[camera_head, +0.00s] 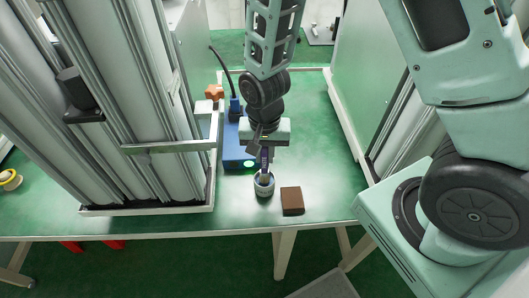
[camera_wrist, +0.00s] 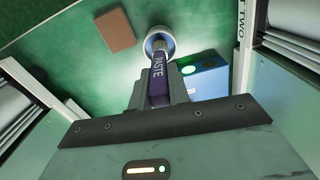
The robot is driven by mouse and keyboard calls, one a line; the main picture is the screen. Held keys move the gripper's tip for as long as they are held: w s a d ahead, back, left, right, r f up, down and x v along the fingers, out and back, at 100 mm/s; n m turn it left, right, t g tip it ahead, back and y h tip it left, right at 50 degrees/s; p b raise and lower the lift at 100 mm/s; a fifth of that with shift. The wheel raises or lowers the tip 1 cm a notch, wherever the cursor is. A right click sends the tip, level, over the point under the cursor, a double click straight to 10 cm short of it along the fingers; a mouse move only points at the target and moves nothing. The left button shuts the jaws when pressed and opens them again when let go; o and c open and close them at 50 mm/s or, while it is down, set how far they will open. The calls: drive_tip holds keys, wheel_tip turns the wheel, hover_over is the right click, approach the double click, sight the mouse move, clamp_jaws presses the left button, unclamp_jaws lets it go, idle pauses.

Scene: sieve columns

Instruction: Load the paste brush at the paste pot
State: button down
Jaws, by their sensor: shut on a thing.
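The paste brush (camera_wrist: 158,78) has a dark purple handle marked "PASTE". My gripper (camera_head: 265,152) is shut on the handle and holds the brush pointing down over the table. The paste pot (camera_head: 264,189) is a small round container with a pale rim near the table's front edge. It also shows in the wrist view (camera_wrist: 150,42). The brush's lower end is at the pot's mouth and appears to be inside it. The bristles are mostly hidden, and I cannot tell whether they touch paste.
A brown block (camera_head: 292,201) lies just right of the pot. A blue box (camera_head: 234,150) with a green light and a cable stands behind left. A tall column frame (camera_head: 146,209) stands at left, and another panel frame (camera_head: 347,115) at right.

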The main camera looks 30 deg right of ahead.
drive_tip(key=shift+f+b, duration=0.3)
drive_tip(key=shift+f, duration=0.25)
idle(1.3)
drive_tip(key=shift+r+p, duration=3.15)
drive_tip(key=shift+r, duration=0.45)
